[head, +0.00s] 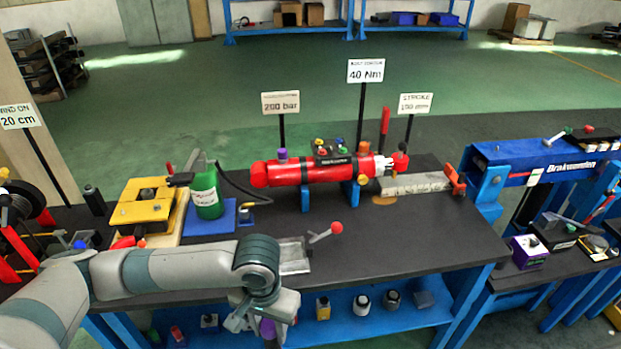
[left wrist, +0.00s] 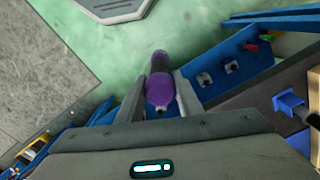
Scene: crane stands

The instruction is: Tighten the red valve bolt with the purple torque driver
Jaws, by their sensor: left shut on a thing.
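My left gripper (head: 258,318) hangs in front of the bench's near edge, low in the head view. In the left wrist view it is shut on the purple torque driver (left wrist: 160,88), which sits between the two fingers. A bit of the purple driver (head: 268,328) also shows below the gripper in the head view. A red cylinder (head: 300,172) lies on blue supports at the back of the bench, with several small coloured caps on top. My right gripper is not in view.
The dark bench top (head: 400,235) is clear at the front right. A grey tray (head: 293,256) and a red-knobbed lever (head: 325,232) lie near the front middle. A green container (head: 207,192) and a yellow device (head: 145,205) stand left. Signs on posts rise behind the cylinder.

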